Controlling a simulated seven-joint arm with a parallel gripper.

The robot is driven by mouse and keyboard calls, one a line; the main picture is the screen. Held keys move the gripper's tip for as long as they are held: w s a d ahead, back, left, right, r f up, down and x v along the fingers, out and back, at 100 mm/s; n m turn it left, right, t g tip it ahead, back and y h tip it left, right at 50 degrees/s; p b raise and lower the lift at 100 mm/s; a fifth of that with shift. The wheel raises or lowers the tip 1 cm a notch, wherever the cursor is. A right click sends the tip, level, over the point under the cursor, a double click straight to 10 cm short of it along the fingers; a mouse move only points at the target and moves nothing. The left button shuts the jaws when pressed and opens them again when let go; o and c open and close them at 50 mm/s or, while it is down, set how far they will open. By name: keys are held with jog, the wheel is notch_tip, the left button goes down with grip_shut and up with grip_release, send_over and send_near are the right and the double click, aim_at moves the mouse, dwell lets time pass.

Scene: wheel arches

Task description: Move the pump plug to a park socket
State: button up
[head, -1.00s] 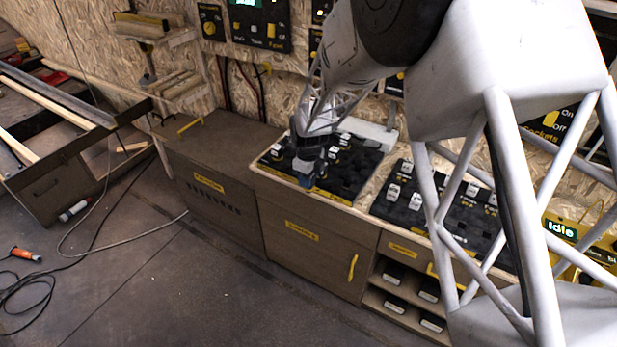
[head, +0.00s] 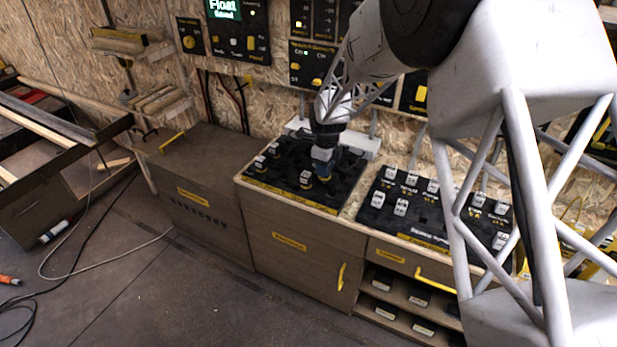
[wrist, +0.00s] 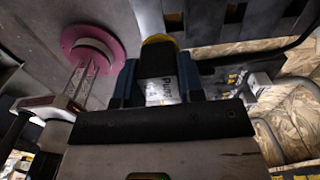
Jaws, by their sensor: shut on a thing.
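My gripper (head: 322,165) is over the right part of the left black socket board (head: 274,187). In the wrist view its blue fingers are shut on the pump plug (wrist: 158,72), a dark block with a yellow end and a white label reading "Pump". In the head view the held plug is mostly hidden by the gripper, and I cannot tell whether it touches the board. The right socket board (head: 430,215) holds several similar plugs.
A wall panel (head: 237,32) with a green display reading "Float" hangs behind. A lower brown cabinet (head: 190,160) stands to the left. A pink disc (wrist: 92,48) shows in the wrist view. Floor in front is open.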

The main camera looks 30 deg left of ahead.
jog(key=shift+w+d+r, duration=0.25)
jog(key=shift+w+d, duration=0.2)
jog(key=shift+w, duration=0.1)
jog(key=shift+w+d+r, duration=0.25)
jog(key=shift+w+d, duration=0.15)
jog(key=shift+w, duration=0.1)
jog(key=shift+f, duration=0.2)
notch_tip(320, 180, down, 6)
dwell(0.4)
jog(key=shift+f, duration=1.7)
dwell(2.0)
jog(key=o, duration=1.5)
jog(key=shift+r, duration=0.1)
notch_tip(320, 180, up, 9)
dwell(0.5)
